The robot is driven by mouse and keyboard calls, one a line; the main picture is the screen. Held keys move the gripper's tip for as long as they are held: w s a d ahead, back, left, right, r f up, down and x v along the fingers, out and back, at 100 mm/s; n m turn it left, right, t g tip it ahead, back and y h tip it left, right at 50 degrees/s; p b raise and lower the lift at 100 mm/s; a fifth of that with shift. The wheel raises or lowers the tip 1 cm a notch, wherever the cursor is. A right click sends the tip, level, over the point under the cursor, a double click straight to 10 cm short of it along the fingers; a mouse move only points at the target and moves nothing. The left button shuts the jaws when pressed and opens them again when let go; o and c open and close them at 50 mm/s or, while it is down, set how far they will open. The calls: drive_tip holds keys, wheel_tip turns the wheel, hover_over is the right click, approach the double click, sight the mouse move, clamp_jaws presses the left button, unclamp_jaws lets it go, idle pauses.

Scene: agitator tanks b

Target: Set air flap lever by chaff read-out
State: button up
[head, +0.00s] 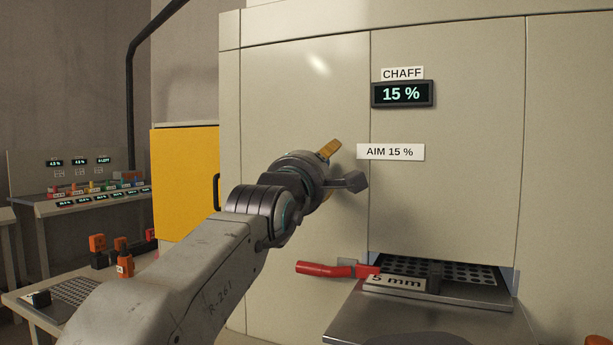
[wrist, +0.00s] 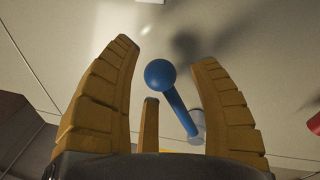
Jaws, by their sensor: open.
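The chaff read-out (head: 402,94) on the machine's front shows 15 %. A label (head: 390,152) below it says AIM 15 %. A blue lever with a round knob (wrist: 160,73) shows in the wrist view, its rod running down to a pale pivot (wrist: 197,132) on the panel. I take it for the air flap lever; in the head view my arm hides it. My gripper (head: 331,150) is in front of the panel, left of the AIM label. In the wrist view its yellow fingers (wrist: 167,55) are open, with the knob between them in the picture; no contact shows.
A red handle (head: 328,269) sticks out low on the machine, beside a perforated sieve marked 5 mm (head: 397,282) above a metal ledge (head: 430,318). A yellow panel (head: 184,185) stands left. A bench with small displays (head: 90,198) is at the far left.

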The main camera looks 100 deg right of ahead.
drive_tip(key=v, duration=1)
drive_tip(key=shift+a, duration=0.25)
drive_tip(key=shift+w, duration=0.1)
idle(0.3)
